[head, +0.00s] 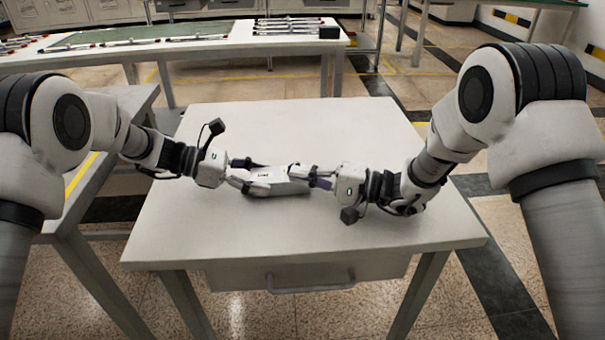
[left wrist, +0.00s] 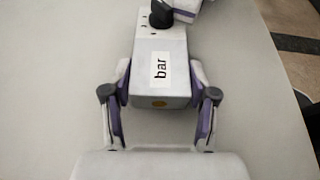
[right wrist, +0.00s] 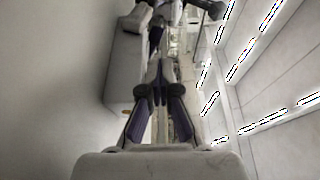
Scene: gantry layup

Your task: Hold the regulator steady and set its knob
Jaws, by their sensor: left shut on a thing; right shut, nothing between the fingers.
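The regulator (head: 283,184) is a light grey box lying on the white table. In the left wrist view the regulator (left wrist: 160,70) shows a white "bar" label and an orange dot. My left gripper (head: 245,176) is shut on its near end, one finger along each side. The dark knob (left wrist: 160,15) stands at the box's far end in the left wrist view. My right gripper (head: 314,177) is at the regulator's right end. In the right wrist view its fingertips (right wrist: 158,70) are together with nothing between them, beside the box. Whether they touch the knob is hidden.
The white table (head: 290,125) is otherwise clear around the regulator. A drawer handle (head: 310,287) is at its front. A long bench (head: 120,62) with rods stands behind, and another table (head: 95,100) adjoins at left.

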